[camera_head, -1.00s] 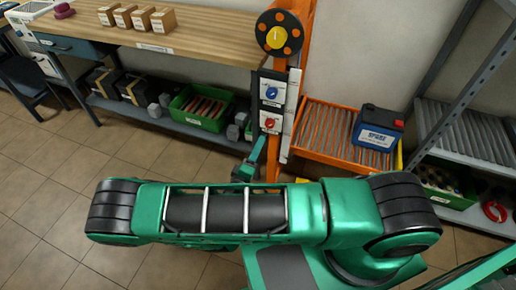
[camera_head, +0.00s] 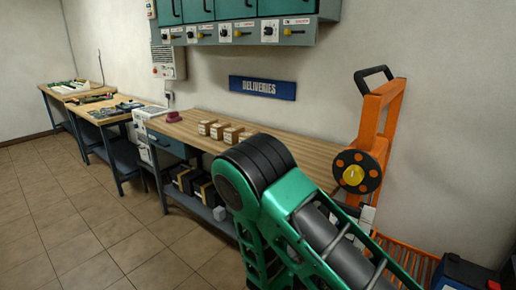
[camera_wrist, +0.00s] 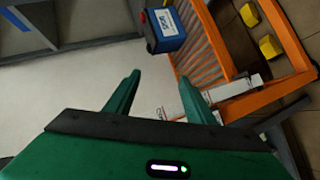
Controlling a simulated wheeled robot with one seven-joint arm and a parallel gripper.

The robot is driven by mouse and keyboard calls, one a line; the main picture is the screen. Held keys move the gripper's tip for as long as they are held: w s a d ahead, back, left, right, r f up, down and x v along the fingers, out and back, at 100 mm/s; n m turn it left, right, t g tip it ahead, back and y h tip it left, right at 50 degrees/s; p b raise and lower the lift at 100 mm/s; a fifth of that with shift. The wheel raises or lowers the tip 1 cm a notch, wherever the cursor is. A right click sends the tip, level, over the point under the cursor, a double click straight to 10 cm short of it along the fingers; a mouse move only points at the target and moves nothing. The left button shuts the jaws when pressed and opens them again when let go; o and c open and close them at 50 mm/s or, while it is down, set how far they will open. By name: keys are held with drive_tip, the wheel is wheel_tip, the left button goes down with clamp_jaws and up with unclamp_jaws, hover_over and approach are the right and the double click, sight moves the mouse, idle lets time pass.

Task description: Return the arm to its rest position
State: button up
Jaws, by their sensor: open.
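My arm (camera_head: 315,230), green with black joint covers, is folded and fills the lower middle of the head view. My gripper (camera_wrist: 160,90) shows in the wrist view, its two green fingers apart with nothing between them. It is not visible in the head view. Past the fingers lie a pale wall (camera_wrist: 90,85) and the orange-framed roller rack (camera_wrist: 205,50).
A blue battery (camera_wrist: 163,30) with a red cap stands by the rack; it shows partly at lower right (camera_head: 460,275) in the head view. A wooden bench (camera_head: 285,150) carries several small boxes (camera_head: 232,134). An orange post (camera_head: 378,120) stands right. Floor at left (camera_head: 80,235) is clear.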

drive_tip(key=s+d+r+m+g+y, duration=0.55)
drive_tip(key=s+d+r+y, duration=0.25)
drive_tip(key=s+d+r, duration=0.3)
drive_tip(key=s+a+r+t+y, duration=0.1)
drive_tip(key=s+r+y, duration=0.4)
drive_tip(key=s+r, duration=0.6)
drive_tip(key=s+t, duration=0.1)
drive_tip(key=s, duration=0.1)
drive_tip(key=shift+s+a+r+m+y, duration=0.15)
drive_tip(key=shift+s+a+m+y, duration=0.1)
drive_tip(key=shift+s+m+y, duration=0.1)
drive_tip(key=shift+w+f, duration=0.25)
drive_tip(key=shift+w, duration=0.4)
idle(0.5)
